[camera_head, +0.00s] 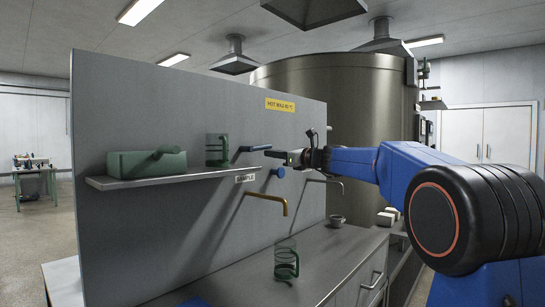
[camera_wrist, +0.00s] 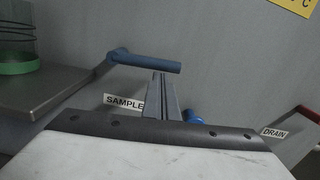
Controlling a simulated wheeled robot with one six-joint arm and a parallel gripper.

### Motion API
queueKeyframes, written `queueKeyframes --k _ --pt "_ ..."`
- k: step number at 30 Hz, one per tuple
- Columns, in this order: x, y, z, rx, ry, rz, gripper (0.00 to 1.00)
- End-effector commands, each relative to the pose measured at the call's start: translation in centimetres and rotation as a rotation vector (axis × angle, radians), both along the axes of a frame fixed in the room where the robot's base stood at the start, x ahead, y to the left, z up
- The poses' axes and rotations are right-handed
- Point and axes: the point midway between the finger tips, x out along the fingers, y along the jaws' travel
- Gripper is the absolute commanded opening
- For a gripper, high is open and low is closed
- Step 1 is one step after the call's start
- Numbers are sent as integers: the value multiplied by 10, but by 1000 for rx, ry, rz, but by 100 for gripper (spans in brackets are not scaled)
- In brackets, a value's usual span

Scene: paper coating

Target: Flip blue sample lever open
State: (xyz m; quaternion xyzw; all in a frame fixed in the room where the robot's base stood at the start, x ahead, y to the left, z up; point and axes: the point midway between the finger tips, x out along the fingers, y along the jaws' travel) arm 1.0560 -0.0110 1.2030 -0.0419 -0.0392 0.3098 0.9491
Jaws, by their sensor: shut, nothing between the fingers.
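The blue sample lever (camera_head: 254,148) sticks out level from the grey panel, above the white SAMPLE label (camera_head: 245,179). In the wrist view the lever (camera_wrist: 145,62) runs across, its left end at a round blue hub and its free end to the right. My gripper (camera_head: 268,154) is shut and empty. In the wrist view its fingertips (camera_wrist: 158,77) appear just below the lever, near its free half; I cannot tell whether they touch it. A blue knob (camera_head: 278,172) sits below my gripper, above a brass spout (camera_head: 268,205).
A shelf (camera_head: 185,174) to the left bears a green box (camera_head: 140,164) and a green-based jar (camera_head: 217,150). A green-handled glass mug (camera_head: 287,262) stands on the counter below. A DRAIN label (camera_wrist: 275,132) and red handle (camera_wrist: 302,115) are at the right.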

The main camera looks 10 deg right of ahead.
Motion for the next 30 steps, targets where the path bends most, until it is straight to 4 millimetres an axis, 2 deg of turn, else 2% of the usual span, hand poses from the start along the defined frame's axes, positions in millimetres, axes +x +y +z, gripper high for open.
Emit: queueKeyframes --k 14,30 --pt "0 -1 30 -288 -211 -1 0" --pt "-9 13 67 -704 -514 1 0"
